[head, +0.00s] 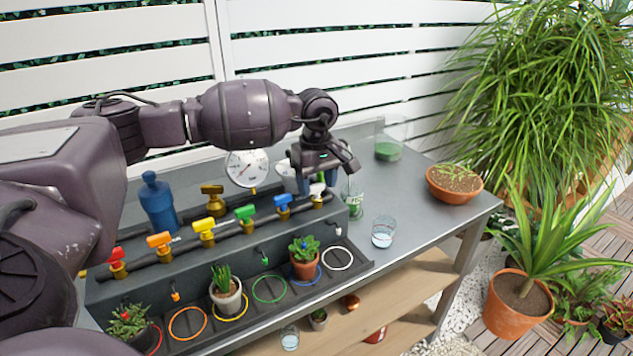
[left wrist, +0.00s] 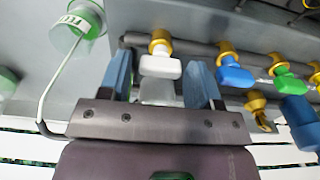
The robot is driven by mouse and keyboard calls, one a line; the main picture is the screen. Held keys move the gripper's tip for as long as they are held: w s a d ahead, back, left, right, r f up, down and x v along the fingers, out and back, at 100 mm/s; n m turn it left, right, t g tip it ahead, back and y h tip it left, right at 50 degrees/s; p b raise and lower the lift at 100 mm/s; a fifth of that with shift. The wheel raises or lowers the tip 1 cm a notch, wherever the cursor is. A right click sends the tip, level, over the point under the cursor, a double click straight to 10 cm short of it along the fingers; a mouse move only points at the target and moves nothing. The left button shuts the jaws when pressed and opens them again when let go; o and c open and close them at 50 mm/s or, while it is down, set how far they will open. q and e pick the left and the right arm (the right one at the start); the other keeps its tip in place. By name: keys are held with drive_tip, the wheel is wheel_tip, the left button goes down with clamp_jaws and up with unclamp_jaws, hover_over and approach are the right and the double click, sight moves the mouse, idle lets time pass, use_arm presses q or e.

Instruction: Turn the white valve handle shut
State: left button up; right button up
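The white valve handle (head: 317,190) sits at the right end of a row of coloured valves on a dark pipe. In the left wrist view the white handle (left wrist: 160,67) hangs under a brass fitting and lies between my two blue fingers. My left gripper (head: 318,183) is over this valve, with its fingers apart on both sides of the handle. In the left wrist view the left gripper (left wrist: 163,85) shows a gap on each side of the handle. My right gripper is in neither view.
The blue valve (head: 283,203) is beside the white one, with the green valve (head: 245,214) further left. A pressure gauge (head: 247,167), a blue bottle (head: 158,203) and a glass (head: 382,232) stand on the grey bench (head: 425,215). The bench's right side is mostly clear.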

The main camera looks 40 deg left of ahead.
sight(317, 184)
use_arm(q)
drive_tip(key=shift+o, duration=0.7)
wheel_tip(317, 184, up, 11)
drive_tip(key=shift+p, duration=0.45)
drive_tip(key=shift+f, duration=0.15)
